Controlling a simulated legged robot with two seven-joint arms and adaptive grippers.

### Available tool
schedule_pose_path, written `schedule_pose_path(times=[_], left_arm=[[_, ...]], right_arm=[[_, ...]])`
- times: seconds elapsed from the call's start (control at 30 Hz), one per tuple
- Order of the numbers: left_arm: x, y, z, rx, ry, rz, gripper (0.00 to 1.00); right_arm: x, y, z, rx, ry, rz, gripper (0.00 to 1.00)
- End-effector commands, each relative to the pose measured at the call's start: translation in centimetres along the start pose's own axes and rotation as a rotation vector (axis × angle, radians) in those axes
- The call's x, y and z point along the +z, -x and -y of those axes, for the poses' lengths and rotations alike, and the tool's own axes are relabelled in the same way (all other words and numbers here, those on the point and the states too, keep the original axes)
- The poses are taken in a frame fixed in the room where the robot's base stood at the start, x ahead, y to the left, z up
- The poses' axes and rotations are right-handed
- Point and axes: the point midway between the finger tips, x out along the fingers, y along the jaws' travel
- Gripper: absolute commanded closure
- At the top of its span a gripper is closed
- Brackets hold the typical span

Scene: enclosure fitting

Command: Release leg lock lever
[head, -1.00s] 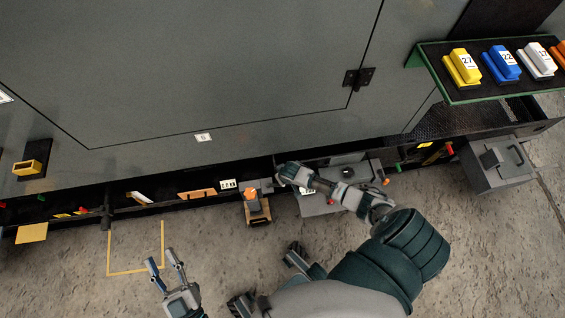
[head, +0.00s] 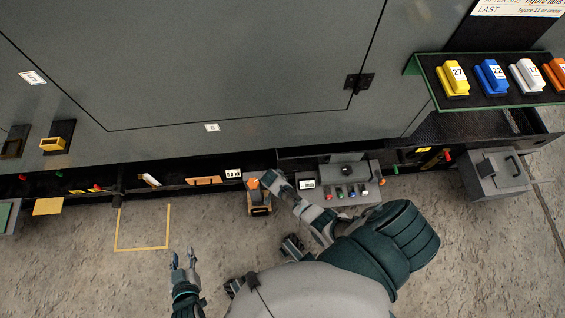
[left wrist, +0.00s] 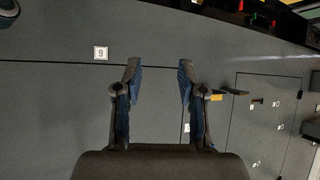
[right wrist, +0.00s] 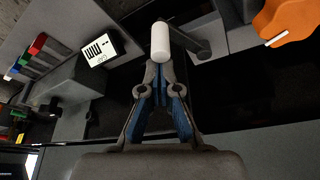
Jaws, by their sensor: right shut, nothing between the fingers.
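In the right wrist view, a white cylinder (right wrist: 160,41) stands just beyond my right fingertips, beside a dark bar (right wrist: 190,40). It looks like a lever handle; I cannot tell whether the fingers touch it. My right gripper (right wrist: 158,70) is shut and empty. In the head view the right gripper (head: 268,178) is at the low unit with an orange knob (head: 253,183), which is probably the orange part (right wrist: 285,20) in the wrist view. My left gripper (head: 183,256) is open and empty above the floor; its spread fingers show in the left wrist view (left wrist: 158,78).
A grey control box (head: 340,185) with coloured buttons lies right of the right gripper. A grey case (head: 497,172) stands farther right. A shelf (head: 490,104) with numbered coloured blocks juts out above. Floor around the yellow taped outline (head: 142,249) is clear.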

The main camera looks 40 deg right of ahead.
Motion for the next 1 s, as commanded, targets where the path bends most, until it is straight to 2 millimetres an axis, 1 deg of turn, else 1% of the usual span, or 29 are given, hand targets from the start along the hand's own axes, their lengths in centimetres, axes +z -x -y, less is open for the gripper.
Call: schedule_pose_path(times=[0.03, 0.2, 0.47, 0.7, 1.0], left_arm=[[-0.2, -0.2, -0.1, 0.002, 0.001, -0.02, 0.6], [-1.6, -0.6, -0.3, 0.007, 0.002, -0.102, 0.6], [-3.4, -0.7, -0.6, 0.015, 0.004, -0.211, 0.6], [-4.3, -0.7, -0.7, 0.018, 0.005, -0.263, 0.6], [-4.6, -0.8, -0.8, 0.019, 0.006, -0.279, 0.6]], right_arm=[[0.5, 0.0, 0.2, 0.014, -0.042, 0.003, 1.0], [1.1, 0.1, 0.5, 0.065, -0.184, 0.003, 1.0], [1.6, 0.4, 1.0, 0.125, -0.357, 0.002, 1.0], [1.7, 0.6, 1.2, 0.125, -0.359, 0.0, 1.0], [1.8, 0.7, 1.5, 0.123, -0.357, 0.001, 1.0]])
